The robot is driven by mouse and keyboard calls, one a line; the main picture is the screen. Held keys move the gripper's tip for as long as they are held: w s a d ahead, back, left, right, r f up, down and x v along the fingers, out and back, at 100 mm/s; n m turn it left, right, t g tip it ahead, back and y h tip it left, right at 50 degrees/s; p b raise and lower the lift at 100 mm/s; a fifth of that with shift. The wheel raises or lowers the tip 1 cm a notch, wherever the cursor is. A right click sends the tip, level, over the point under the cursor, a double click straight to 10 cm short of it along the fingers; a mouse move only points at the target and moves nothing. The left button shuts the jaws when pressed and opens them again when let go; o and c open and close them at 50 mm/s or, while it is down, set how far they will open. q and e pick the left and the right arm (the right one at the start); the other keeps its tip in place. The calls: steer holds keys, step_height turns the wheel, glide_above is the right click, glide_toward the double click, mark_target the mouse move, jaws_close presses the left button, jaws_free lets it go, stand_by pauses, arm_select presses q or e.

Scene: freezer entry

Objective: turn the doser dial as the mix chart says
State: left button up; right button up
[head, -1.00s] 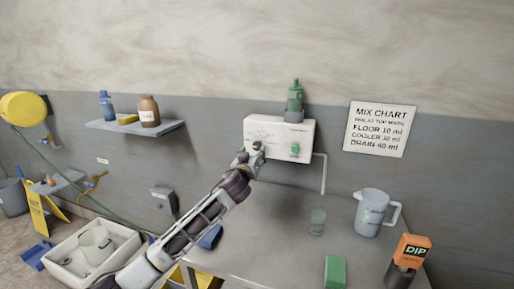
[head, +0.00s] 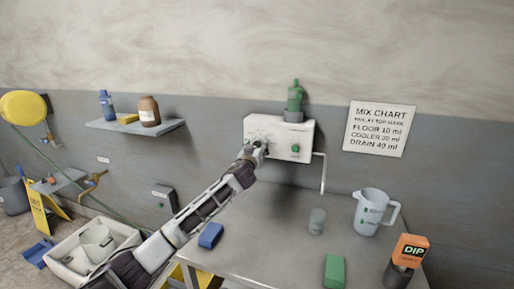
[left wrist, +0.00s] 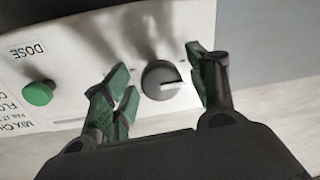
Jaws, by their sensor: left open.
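The white doser box (head: 300,135) hangs on the wall with a green bottle (head: 294,97) on top. Its dark round dial (left wrist: 162,80) shows in the left wrist view, its white pointer mark toward the right of that picture. My left gripper (head: 254,152) is at the box's lower left; in the left wrist view its open fingers (left wrist: 165,85) stand on either side of the dial, not visibly closed on it. A green button (left wrist: 38,92) sits left of the dial beside an upside-down DOSE label. The mix chart (head: 376,129) lists floor 10 ml, cooler (figure blurred) and drain 40 ml. My right gripper is out of view.
Under the box, a metal table (head: 275,258) holds a clear cup (head: 317,222), a jug (head: 372,212), a green block (head: 335,270), a blue block (head: 211,236) and an orange DIP pack (head: 410,252). A shelf (head: 135,128) and white basin (head: 75,262) are left.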

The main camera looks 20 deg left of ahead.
arm_select(q)
steer(key=shift+w, duration=0.15)
steer(key=c, duration=1)
steer(key=shift+c, duration=0.2)
